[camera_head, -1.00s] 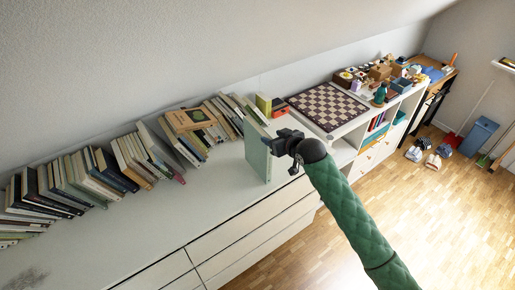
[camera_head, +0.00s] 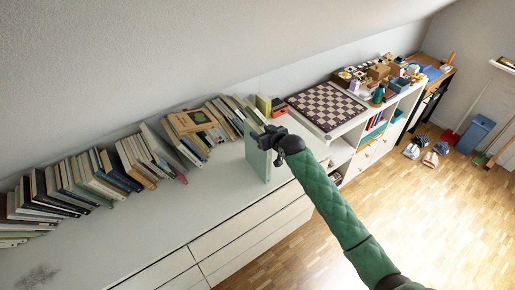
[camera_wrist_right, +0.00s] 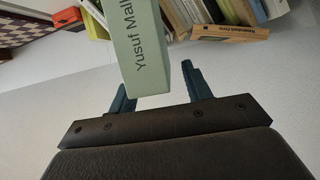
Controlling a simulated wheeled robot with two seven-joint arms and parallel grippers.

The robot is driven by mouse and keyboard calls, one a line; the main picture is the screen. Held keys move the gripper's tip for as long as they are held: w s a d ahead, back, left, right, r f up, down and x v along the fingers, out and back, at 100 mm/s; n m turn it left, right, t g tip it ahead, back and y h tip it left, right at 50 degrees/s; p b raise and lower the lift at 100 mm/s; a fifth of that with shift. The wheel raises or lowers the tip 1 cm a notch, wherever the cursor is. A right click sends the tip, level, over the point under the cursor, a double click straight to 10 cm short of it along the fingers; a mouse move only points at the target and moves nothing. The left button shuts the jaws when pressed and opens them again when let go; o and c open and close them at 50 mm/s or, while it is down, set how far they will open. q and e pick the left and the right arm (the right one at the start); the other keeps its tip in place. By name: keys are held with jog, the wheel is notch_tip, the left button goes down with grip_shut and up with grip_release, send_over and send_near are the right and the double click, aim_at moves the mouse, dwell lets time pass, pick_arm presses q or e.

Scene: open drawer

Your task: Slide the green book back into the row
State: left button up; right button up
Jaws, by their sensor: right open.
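The green book (camera_head: 257,154) stands upright on the white dresser top, forward of the row of books (camera_head: 232,116). Its spine with dark lettering shows in the right wrist view (camera_wrist_right: 143,50). My right gripper (camera_head: 272,137) is at the upper part of the book in the head view. My left gripper is in neither view.
Leaning books (camera_head: 75,180) line the wall along the white dresser (camera_head: 165,225). A flat-lying book (camera_head: 192,120) rests on the row. A chessboard (camera_head: 326,106) is at the right.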

jog(key=shift+w+a+f, duration=0.2)
jog(key=shift+w+f, duration=0.05)
jog(key=shift+w, duration=0.1)
grip_shut()
jog(key=shift+r, duration=0.15)
dwell(1.1)
